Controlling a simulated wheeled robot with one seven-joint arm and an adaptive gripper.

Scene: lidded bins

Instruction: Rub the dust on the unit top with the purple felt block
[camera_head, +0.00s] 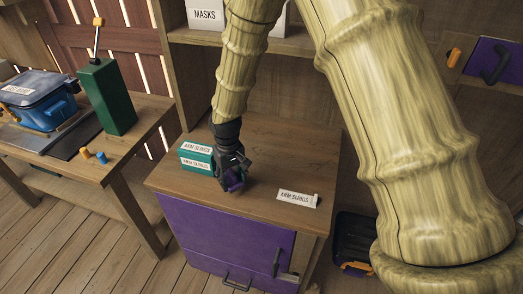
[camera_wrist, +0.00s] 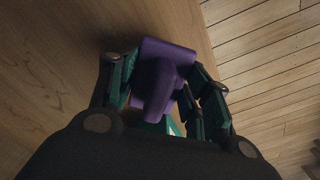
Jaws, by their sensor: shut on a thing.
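The purple felt block (camera_head: 236,183) is in my gripper (camera_head: 233,176) over the wooden unit top (camera_head: 262,206), near its front edge. In the wrist view the purple block (camera_wrist: 163,72) sits between the two fingers of my gripper (camera_wrist: 164,88), which are shut on it. I cannot tell whether the block touches the top. Faint dark marks (camera_head: 318,161), possibly dust, show on the back right of the top. My arm hides part of the back of the top.
A teal box (camera_head: 196,158) labelled ARM SLINGS stands just left of my gripper. A white ARM SLINGS label holder (camera_head: 297,199) stands at the right front. A bench (camera_head: 150,112) with a green canister (camera_head: 106,97) and blue bin (camera_head: 40,101) is at left.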

